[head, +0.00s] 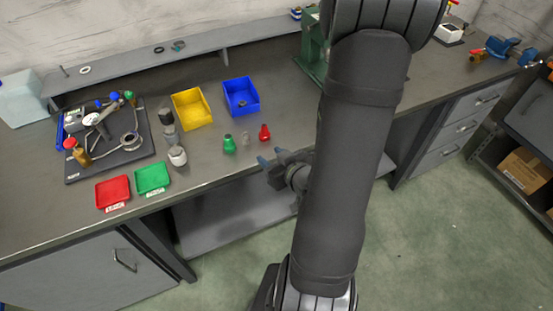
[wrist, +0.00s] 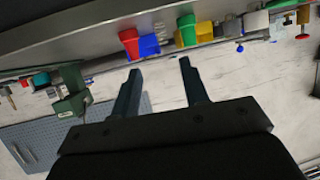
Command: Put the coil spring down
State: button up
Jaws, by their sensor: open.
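The coil spring (head: 245,138) looks like a small grey upright piece on the bench, between a green weight-like piece (head: 229,144) and a red one (head: 264,132). In the wrist view a pale ribbed shape beside the red piece (wrist: 129,40) appears to be the spring (wrist: 146,20). My gripper (head: 271,163) is at the bench's front edge, nearer the camera than the spring and apart from it. In the wrist view its two fingers (wrist: 159,65) are spread, with nothing between them.
A yellow bin (head: 193,109) and a blue bin (head: 241,98) stand behind the small pieces. Red (head: 113,193) and green (head: 153,178) trays lie at the front left. A dark board (head: 110,158) holds several parts. A green machine (head: 311,52) stands behind my arm.

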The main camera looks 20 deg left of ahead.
jog(key=shift+o, duration=0.6)
jog(key=shift+v, duration=1)
